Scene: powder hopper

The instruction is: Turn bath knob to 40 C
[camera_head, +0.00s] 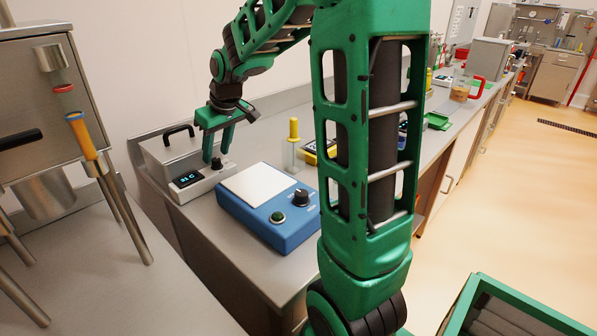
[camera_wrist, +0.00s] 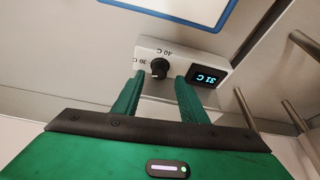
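The bath (camera_head: 165,150) is a grey metal box with a black handle and a pale front panel (camera_head: 205,183). Its black knob (camera_wrist: 159,68) sits on the panel, which also shows in the wrist view, between labels that read about 30 C and 40 C. The lit display (camera_wrist: 209,76) reads 31 C. My gripper (camera_wrist: 159,77) is open, its green fingertips on either side of the knob with visible gaps. In the head view my gripper (camera_head: 215,157) is over the panel, with its fingers partly hiding the knob.
A blue device (camera_head: 268,238) with a white plate and black knob stands right of the bath. A yellow-topped bottle (camera_head: 294,145) stands behind it. A steel hopper (camera_head: 40,95) with metal legs is at the left. The counter front is mostly clear.

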